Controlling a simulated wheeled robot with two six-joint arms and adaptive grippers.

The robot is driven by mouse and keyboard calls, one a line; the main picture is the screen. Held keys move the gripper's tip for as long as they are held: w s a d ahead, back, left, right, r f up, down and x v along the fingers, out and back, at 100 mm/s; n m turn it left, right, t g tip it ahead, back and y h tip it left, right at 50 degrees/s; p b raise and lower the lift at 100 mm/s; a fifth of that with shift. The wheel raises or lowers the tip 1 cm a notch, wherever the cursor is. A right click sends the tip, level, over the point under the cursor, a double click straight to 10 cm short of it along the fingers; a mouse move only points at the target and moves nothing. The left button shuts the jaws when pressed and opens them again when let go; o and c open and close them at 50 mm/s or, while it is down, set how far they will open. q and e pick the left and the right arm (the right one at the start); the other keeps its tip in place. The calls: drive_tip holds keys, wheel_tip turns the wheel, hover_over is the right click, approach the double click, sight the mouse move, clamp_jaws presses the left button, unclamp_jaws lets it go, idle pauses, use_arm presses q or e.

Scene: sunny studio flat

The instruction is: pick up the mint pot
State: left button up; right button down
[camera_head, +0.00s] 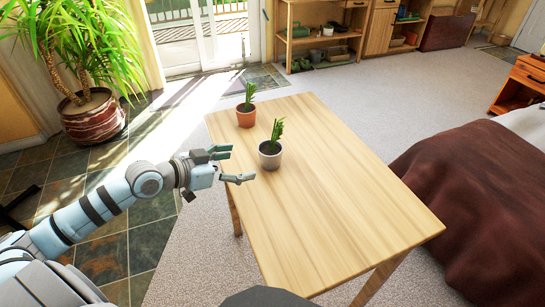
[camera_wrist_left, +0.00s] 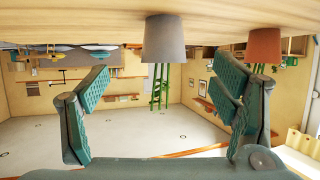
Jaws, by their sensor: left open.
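Two small potted plants stand upright on the wooden table (camera_head: 340,210). One is a pale grey pot (camera_head: 270,160) with a green plant; the other, a terracotta pot (camera_head: 246,118) with a similar plant, stands behind it. I cannot tell by the leaves which is the mint. My left gripper (camera_head: 238,164) is open and empty at the table's left edge, just left of the grey pot and apart from it. In the left wrist view, which looks upside down, the grey pot (camera_wrist_left: 165,42) is ahead between the open fingers. The terracotta pot (camera_wrist_left: 264,46) is beyond the right finger. My right gripper is out of view.
The table's right and near parts are bare. A large striped planter (camera_head: 93,118) with a leafy plant stands on the tiles at left. A bed with a brown blanket (camera_head: 470,205) is at right. Shelves (camera_head: 325,40) line the back wall.

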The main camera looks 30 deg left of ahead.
sight(271, 153)
use_arm(q)
drive_tip(key=b+x, duration=0.1)
drive_tip(key=x, duration=0.7)
drive_tip(key=b+x, duration=0.1)
drive_tip(key=x, duration=0.3)
drive_tip(key=shift+w+r+b, duration=0.3)
drive_tip(key=shift+w, duration=0.2)
drive_tip(key=shift+s+r, duration=0.1)
drive_tip(key=c, duration=1.4)
drive_tip(key=shift+a+r, duration=0.1)
drive_tip(key=shift+c, duration=0.2)
